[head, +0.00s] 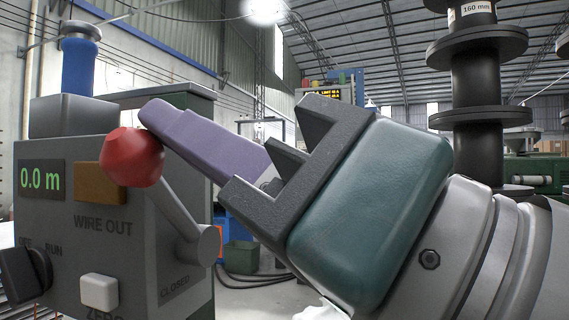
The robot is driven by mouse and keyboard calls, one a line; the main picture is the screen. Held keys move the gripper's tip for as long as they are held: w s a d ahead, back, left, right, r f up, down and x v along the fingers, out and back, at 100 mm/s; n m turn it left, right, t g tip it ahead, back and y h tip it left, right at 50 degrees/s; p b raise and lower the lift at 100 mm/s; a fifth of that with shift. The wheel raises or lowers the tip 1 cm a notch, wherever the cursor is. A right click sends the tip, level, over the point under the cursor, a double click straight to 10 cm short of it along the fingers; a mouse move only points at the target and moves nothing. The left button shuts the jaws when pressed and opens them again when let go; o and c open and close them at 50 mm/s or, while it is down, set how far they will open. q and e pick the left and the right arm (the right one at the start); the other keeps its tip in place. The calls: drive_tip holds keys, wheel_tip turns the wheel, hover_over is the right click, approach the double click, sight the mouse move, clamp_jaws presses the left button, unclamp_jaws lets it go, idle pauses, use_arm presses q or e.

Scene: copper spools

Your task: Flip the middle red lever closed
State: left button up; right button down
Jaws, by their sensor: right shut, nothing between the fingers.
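One red-knobbed lever shows on the grey control box (60,215). Its red ball (132,157) is up at the left. Its grey shaft (180,205) slopes down to a round pivot on the box's right side. A "CLOSED" label (175,285) is low on that side, below the pivot. My right gripper (152,114) comes in from the right with its purple fingers together and nothing between them. Its fingertips overlap the ball's upper right edge in the picture; I cannot tell if they touch it. My left gripper is out of view.
The box carries a display (41,178) reading 0.0 m, a dark knob (25,273), a white button (99,291) and a blue cylinder (80,65) on top. Stacked black spools (478,115) stand at the right behind my arm. A green bin (238,257) is on the floor beyond.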

drive_tip(key=f+n+g+b, duration=0.1)
drive_tip(key=n, duration=0.1)
drive_tip(key=s+n+g+y+b, duration=0.1)
drive_tip(key=s+f+n+y+b, duration=0.1)
drive_tip(key=n+b, duration=0.1)
drive_tip(key=shift+a+f+n+g, duration=0.3)
drive_tip(key=shift+a+f+g, duration=0.05)
drive_tip(key=shift+a+g, duration=0.05)
drive_tip(key=shift+s+a+f+n+g+y+b, duration=0.15)
drive_tip(key=shift+f+n+g+y+b, duration=0.2)
drive_tip(key=shift+n, duration=0.35)
drive_tip(key=shift+s+d+f+n+g+y+b, duration=0.1)
drive_tip(key=shift+s+n+g+y+b, duration=0.1)
drive_tip(key=shift+n+g+b, duration=0.4)
drive_tip(key=shift+s+a+f+n+g+y+b, duration=0.15)
drive_tip(key=shift+f+n+y+b, duration=0.15)
drive_tip(key=shift+n, duration=0.5)
drive_tip(key=shift+r, duration=0.1)
wheel_tip(320, 180, up, 5)
drive_tip(key=p, duration=0.5)
drive_tip(key=b, duration=0.2)
approach(125, 167)
drive_tip(key=shift+s+d+r, duration=0.85)
drive_tip(key=shift+s+d, duration=0.1)
drive_tip(key=shift+d, duration=0.05)
